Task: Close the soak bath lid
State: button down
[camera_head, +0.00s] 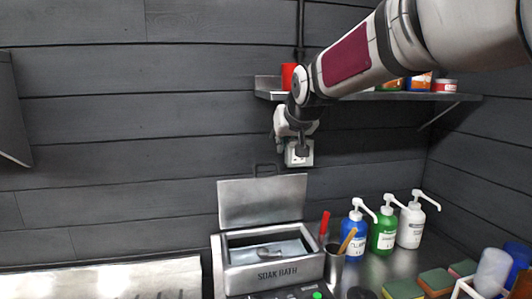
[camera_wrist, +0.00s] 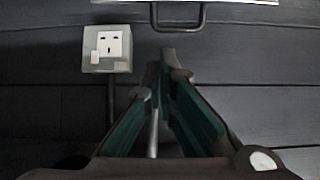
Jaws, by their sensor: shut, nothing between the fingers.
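The soak bath (camera_head: 272,277) is a metal box on the counter with its lid (camera_head: 262,202) standing open, tilted up at the back near the wall. A dark handle (camera_head: 265,168) is on the lid's top edge. In the wrist view the handle (camera_wrist: 180,29) hangs from the lid's edge at the top, just beyond the fingertips. My gripper (camera_wrist: 167,58) is shut and empty, apart from the handle. In the head view my gripper (camera_head: 299,145) is above and slightly right of the lid, in front of the wall. Something metallic lies inside the open bath.
A wall socket (camera_wrist: 107,49) is beside my gripper. A shelf (camera_head: 375,96) with tins is above. Right of the bath are a cup of tools (camera_head: 335,268), blue (camera_head: 356,237), green (camera_head: 384,235) and white (camera_head: 410,226) pump bottles, and sponges (camera_head: 436,281).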

jog(key=x, duration=1)
jog(key=shift+w+a+p, duration=0.3)
jog(key=shift+w+p, duration=0.15)
jog(key=shift+w, duration=0.05)
jog(key=shift+r, duration=0.1)
jog(key=shift+s+b, duration=0.1)
jog(key=shift+b, duration=0.3)
